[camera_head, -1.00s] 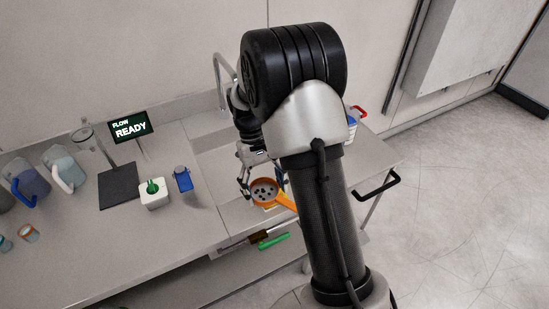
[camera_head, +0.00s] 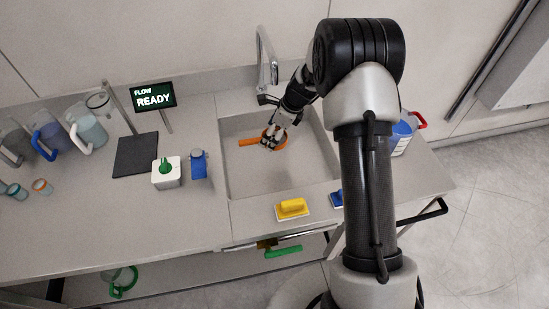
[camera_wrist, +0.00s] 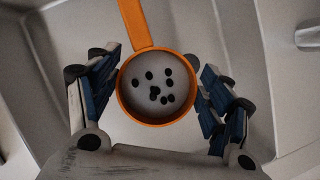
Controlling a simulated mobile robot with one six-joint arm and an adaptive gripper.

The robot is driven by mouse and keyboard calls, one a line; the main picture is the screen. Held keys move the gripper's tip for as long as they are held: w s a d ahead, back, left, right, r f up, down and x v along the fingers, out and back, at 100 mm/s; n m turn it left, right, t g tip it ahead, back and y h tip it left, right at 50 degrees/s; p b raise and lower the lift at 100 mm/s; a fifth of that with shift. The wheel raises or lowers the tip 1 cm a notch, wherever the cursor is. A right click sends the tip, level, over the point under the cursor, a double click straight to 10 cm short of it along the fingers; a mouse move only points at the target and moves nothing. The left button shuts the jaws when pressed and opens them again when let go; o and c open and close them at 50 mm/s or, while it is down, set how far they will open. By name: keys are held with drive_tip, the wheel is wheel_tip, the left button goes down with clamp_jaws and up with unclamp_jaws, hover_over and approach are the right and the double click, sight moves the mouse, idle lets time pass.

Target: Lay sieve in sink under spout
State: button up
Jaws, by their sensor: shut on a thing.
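The sieve is orange with a round rim (camera_wrist: 158,124) and a straight handle (camera_head: 249,142). Several dark bits lie on its pale mesh in the wrist view. My gripper (camera_head: 271,138) is shut on the sieve, with its blue-padded fingers on either side of the rim in the wrist view. The sieve is inside the sink (camera_head: 245,185), towards its back, with the handle pointing left in the head view. I cannot tell whether it touches the sink floor. The spout (camera_head: 266,65) rises behind the sink, just behind and above the sieve. My gripper hides part of the rim in the head view.
A yellow block (camera_head: 292,208) lies on the sink's front edge, with a blue one (camera_head: 336,198) to its right. A blue-labelled jug (camera_head: 403,133) stands right of the sink. A white box (camera_head: 166,173) and a blue item (camera_head: 199,164) stand left. The sink's front is clear.

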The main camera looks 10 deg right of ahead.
sight(269, 156)
wheel_tip(269, 156, down, 9)
drive_tip(key=b, duration=0.3)
drive_tip(key=shift+f, duration=0.1)
drive_tip(key=shift+f, duration=0.2)
drive_tip(key=o, duration=1.2)
drive_tip(key=shift+c, duration=0.2)
drive_tip(key=shift+r, duration=0.1)
drive_tip(key=p+v, duration=0.3)
drive_tip(key=v, duration=0.9)
drive_tip(key=shift+r+p, duration=0.15)
drive_tip(key=shift+p, duration=0.2)
